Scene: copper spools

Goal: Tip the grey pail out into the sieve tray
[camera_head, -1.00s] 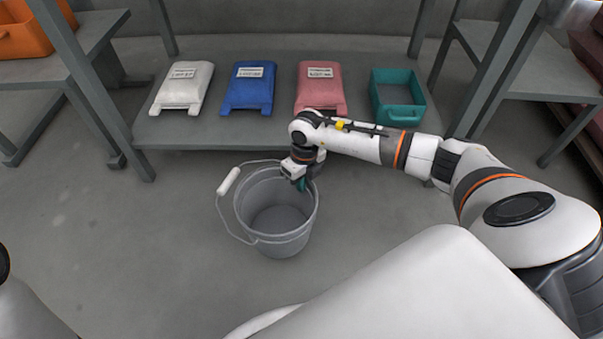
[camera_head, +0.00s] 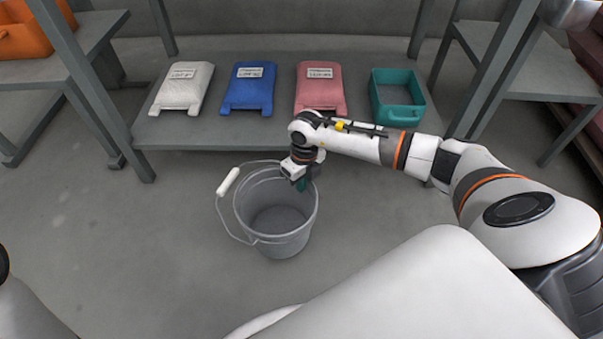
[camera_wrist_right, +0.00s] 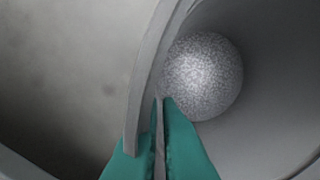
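The grey pail (camera_head: 288,241) stands upright on the floor, its wire handle with a white grip (camera_head: 228,181) hanging out to the left. My right gripper (camera_head: 301,184) is at the pail's far right rim, pointing down. In the right wrist view its teal fingers (camera_wrist_right: 162,135) are closed on either side of the pail's thin wall (camera_wrist_right: 158,50). A speckled grey round patch (camera_wrist_right: 202,77) shows inside the pail; I cannot tell whether it is the floor or contents. A teal tray (camera_head: 402,112) with a grey floor, seemingly the sieve tray, rests on the low shelf. My left gripper is out of view.
The low grey shelf (camera_head: 220,131) also holds white (camera_head: 183,88), blue (camera_head: 249,89) and pink (camera_head: 320,88) labelled sacks or bins. Grey shelf posts stand at both sides. An orange bin (camera_head: 25,35) sits at upper left. The floor left of the pail is clear.

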